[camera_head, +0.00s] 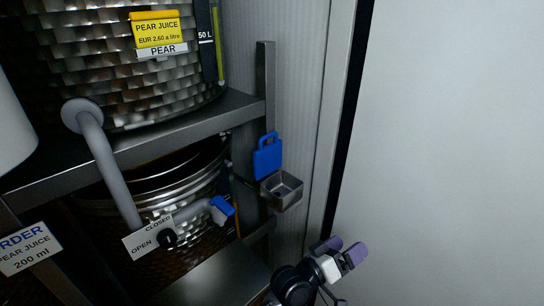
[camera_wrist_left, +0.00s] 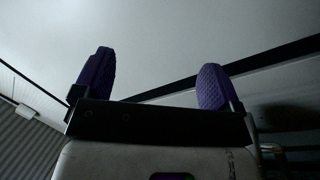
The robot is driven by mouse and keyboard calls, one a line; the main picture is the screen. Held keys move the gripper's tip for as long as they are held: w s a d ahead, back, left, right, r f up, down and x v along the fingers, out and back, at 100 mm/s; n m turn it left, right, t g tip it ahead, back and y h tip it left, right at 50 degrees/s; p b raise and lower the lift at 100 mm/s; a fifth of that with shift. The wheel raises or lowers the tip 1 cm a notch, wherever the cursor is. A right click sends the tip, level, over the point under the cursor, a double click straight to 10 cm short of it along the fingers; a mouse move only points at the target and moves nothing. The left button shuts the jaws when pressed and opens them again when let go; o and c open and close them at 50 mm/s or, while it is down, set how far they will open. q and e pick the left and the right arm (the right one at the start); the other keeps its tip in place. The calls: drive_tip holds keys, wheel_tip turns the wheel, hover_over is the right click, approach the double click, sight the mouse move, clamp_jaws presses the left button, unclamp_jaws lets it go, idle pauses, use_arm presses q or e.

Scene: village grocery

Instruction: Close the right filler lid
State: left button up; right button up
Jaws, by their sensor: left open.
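A blue lid (camera_head: 267,158) with a loop handle stands upright, open, at the back of a small square metal filler cup (camera_head: 282,190) on the right shelf post. The cup's top is uncovered. My left gripper (camera_head: 342,251) is below and to the right of the cup, apart from it, with purple finger pads. In the left wrist view its two fingers (camera_wrist_left: 155,82) are spread with nothing between them; the lid is not visible there. My right gripper is not in view.
A metal shelf (camera_head: 190,130) holds a hammered drum labelled pear juice (camera_head: 130,80). Below is another drum with a pipe, a blue-tipped tap (camera_head: 222,208) and an open/closed plate (camera_head: 148,238). A pale wall (camera_head: 450,130) fills the right side. Space lies in front of it.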

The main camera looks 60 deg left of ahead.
sight(270, 137)
use_arm(q)
drive_tip(key=w+a+r+n+t+y+b, duration=0.1)
drive_tip(key=w+a+r+n+y+b, duration=0.1)
drive_tip(key=a+r+n+y, duration=0.45)
drive_tip(key=w+a+r+n+y+b, duration=0.15)
drive_tip(key=a+r+n+y, duration=0.25)
drive_tip(key=r+n+y, duration=0.55)
use_arm(e)
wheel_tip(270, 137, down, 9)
drive_tip(key=b, duration=0.4)
use_arm(q)
drive_tip(key=s+a+n+g+p, duration=0.1)
drive_tip(key=a+n+g, duration=0.6)
drive_tip(key=n, duration=0.3)
drive_tip(key=s+a+n+g+y+p, duration=0.1)
drive_tip(key=s+a+n+g, duration=0.1)
drive_tip(key=a+n+g, duration=0.5)
drive_tip(key=s+a+n+g+y+p, duration=0.1)
drive_tip(key=a+n+g, duration=0.6)
drive_tip(key=n, duration=0.8)
drive_tip(key=shift+s+r+g+p, duration=0.15)
drive_tip(key=shift+g+p, duration=0.25)
drive_tip(key=shift+g, duration=1.2)
drive_tip(key=shift+s+a, duration=0.15)
drive_tip(key=shift+a, duration=0.55)
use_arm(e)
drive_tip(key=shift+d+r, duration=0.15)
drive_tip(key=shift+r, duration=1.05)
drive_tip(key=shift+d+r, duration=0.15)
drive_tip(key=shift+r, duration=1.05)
